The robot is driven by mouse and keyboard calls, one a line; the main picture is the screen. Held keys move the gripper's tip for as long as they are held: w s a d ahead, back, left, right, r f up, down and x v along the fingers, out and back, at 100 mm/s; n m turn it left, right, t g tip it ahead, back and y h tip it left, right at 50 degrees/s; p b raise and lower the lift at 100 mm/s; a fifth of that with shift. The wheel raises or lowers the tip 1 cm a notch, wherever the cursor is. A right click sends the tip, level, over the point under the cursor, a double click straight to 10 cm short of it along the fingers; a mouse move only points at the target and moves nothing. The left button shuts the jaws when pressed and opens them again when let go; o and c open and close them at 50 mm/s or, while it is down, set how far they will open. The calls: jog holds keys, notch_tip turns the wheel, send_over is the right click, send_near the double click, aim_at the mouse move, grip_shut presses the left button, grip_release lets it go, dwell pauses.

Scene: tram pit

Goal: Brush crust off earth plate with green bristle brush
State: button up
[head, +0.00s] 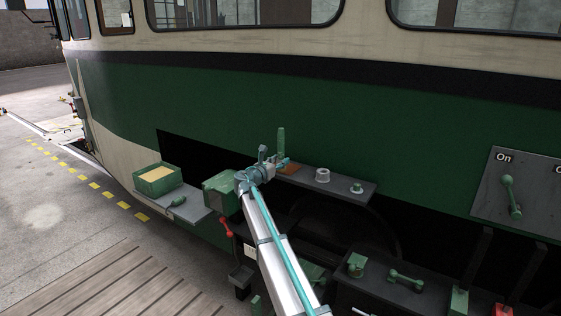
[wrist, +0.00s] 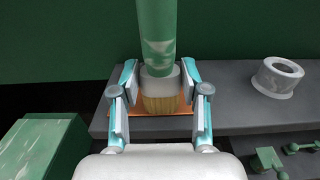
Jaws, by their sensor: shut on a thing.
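The brush has a green handle (head: 281,142), also large in the wrist view (wrist: 156,35), a pale grey collar and yellowish bristles (wrist: 160,105). My gripper (head: 270,163) is shut on the brush around its collar, with one finger on each side in the wrist view (wrist: 160,88). The handle points up and the bristles face down. The orange-brown earth plate (head: 290,168) lies on a grey shelf, and its edge shows under the bristles in the wrist view (wrist: 138,124). I cannot tell whether the bristles touch it. Crust is not distinguishable; the brush and gripper hide part of the plate.
The grey shelf (head: 340,186) carries a pale ring (head: 322,174) and a small green fitting (head: 357,187). A green box (head: 219,195) stands left of my gripper. Farther left, an open green box (head: 156,178) sits on a ledge. The green tram side rises behind.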

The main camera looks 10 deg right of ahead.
aim_at(279, 144)
jog(key=shift+s+a, duration=0.45)
jog(key=shift+r, duration=0.15)
jog(key=shift+r+p, duration=2.05)
jog(key=shift+r, duration=1.35)
